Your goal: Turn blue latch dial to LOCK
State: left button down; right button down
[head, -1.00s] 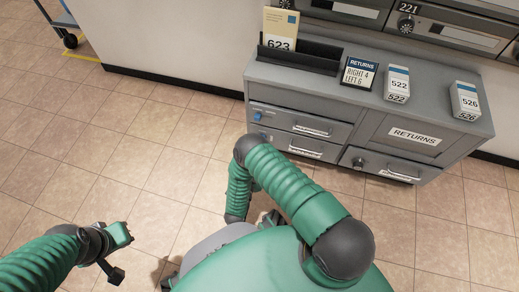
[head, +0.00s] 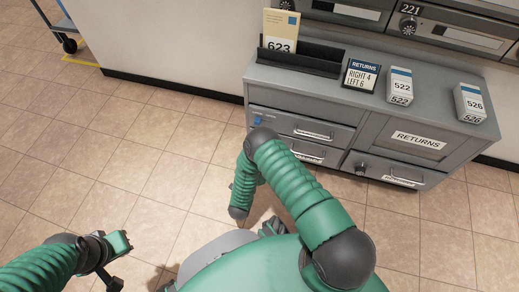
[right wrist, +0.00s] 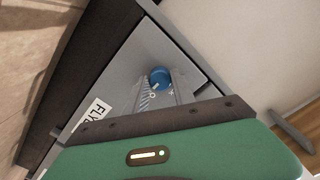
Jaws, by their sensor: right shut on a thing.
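The blue latch dial (head: 257,120) is at the upper left of the grey cabinet's front, small in the head view. In the right wrist view the blue dial (right wrist: 160,77) sits at the fingertips of my right gripper (right wrist: 163,85), which is shut on it. A white mark shows on the dial's lower side, with small white marks on the panel beside it; I cannot read LOCK there. In the head view my right arm hides the right gripper. My left gripper (head: 118,258) hangs over the floor at lower left, away from the cabinet; its jaw opening is unclear.
The grey cabinet (head: 365,95) carries a dark slotted rack (head: 300,60) with a 623 card, a RETURNS sign (head: 361,75) and boxes 522 (head: 399,86) and 526 (head: 469,103). Mailboxes line the wall behind. A blue cart (head: 57,25) stands at far left.

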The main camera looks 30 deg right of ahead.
jog(key=n+p, duration=0.5)
jog(key=n, duration=1.3)
dwell(0.5)
jog(key=shift+a, duration=0.1)
dwell(0.4)
jog(key=c, duration=1.1)
grip_release()
jog(key=shift+o, duration=0.2)
jog(key=shift+p, duration=0.3)
